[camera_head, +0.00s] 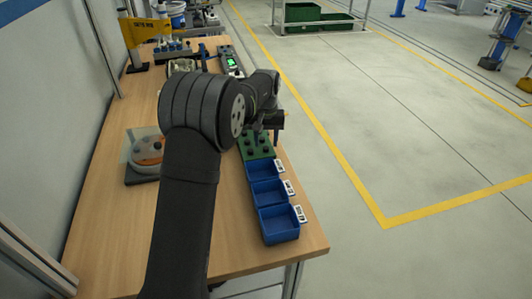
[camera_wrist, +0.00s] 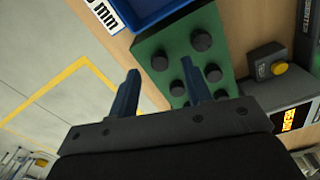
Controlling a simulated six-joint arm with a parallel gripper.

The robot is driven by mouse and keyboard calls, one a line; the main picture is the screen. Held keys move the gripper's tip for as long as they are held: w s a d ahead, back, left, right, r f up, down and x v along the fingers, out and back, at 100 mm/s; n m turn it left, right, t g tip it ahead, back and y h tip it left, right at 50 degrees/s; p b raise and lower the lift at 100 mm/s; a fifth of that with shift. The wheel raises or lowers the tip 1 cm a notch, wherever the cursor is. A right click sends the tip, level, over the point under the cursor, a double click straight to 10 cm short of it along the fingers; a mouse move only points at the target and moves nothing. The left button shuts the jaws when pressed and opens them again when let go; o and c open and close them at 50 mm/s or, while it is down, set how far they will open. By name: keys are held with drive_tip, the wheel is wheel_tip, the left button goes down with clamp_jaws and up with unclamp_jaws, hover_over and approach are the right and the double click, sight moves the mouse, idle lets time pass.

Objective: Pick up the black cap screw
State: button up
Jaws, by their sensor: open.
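Several black cap screws stand upright in a green block (camera_wrist: 146,45), their round heads showing in the wrist view; one head (camera_wrist: 160,61) lies in line with the gap between my fingertips, others (camera_wrist: 201,40) sit farther right. The green block also shows in the head view (camera_head: 257,152), partly hidden by my arm. My gripper (camera_wrist: 160,66) is open and empty, its two blue fingers spread, over the block's edge. In the head view my gripper (camera_head: 267,134) is above the block's far end. I cannot tell how far the fingertips are above the screws.
Three blue bins (camera_head: 279,224) with white labels stand in a row in front of the block; one bin (camera_wrist: 165,10) shows in the wrist view. A grey box with a yellow button (camera_wrist: 280,68) and a lit display (camera_wrist: 295,118) are nearby. A round fixture (camera_head: 146,150) stands left.

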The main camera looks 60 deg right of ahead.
wheel_tip(320, 180, down, 2)
clamp_jaws()
drive_tip(key=shift+r, duration=0.15)
